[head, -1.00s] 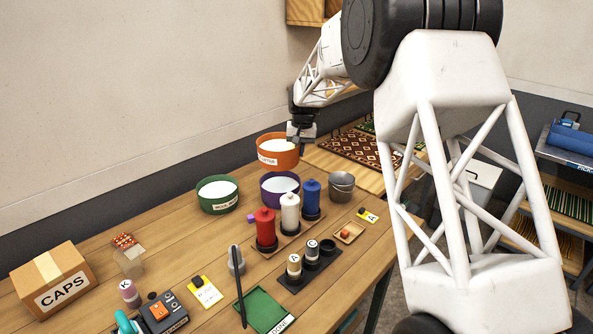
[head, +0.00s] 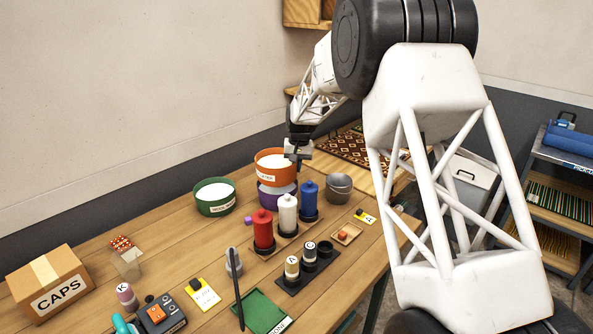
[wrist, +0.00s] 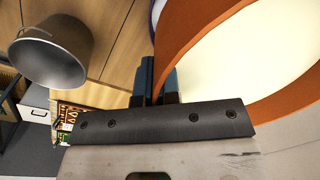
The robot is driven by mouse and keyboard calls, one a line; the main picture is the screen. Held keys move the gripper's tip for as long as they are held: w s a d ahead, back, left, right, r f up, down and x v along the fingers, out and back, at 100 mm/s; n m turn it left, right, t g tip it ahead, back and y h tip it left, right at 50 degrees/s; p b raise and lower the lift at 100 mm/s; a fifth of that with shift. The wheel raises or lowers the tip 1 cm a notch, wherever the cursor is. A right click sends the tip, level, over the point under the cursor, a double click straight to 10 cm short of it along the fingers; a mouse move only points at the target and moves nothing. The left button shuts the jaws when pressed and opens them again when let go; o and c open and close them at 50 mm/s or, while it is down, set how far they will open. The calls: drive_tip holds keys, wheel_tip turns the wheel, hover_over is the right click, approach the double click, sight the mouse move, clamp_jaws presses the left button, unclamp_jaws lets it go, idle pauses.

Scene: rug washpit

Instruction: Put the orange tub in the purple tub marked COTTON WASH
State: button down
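The orange tub (head: 285,173), white inside and with a partly hidden label, is over the purple tub (head: 279,196) in the head view and hides its opening. I cannot tell whether it touches or sits inside the purple tub. The purple tub's marking is not readable. My gripper (head: 298,158) is at the orange tub's right rim. In the wrist view my fingers (wrist: 158,85) are close together with the orange tub's wall (wrist: 190,40) pinched at the rim.
A green tub (head: 214,208) stands to the left. A grey metal pail (head: 338,192) is close on the right and also shows in the wrist view (wrist: 50,50). Red, white and blue bottles (head: 287,216) stand just in front.

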drive_tip(key=shift+f, duration=0.7)
drive_tip(key=shift+f, duration=0.6)
drive_tip(key=c, duration=1.3)
unclamp_jaws()
drive_tip(key=shift+c, duration=0.2)
wheel_tip(320, 180, up, 13)
drive_tip(key=d, duration=0.1)
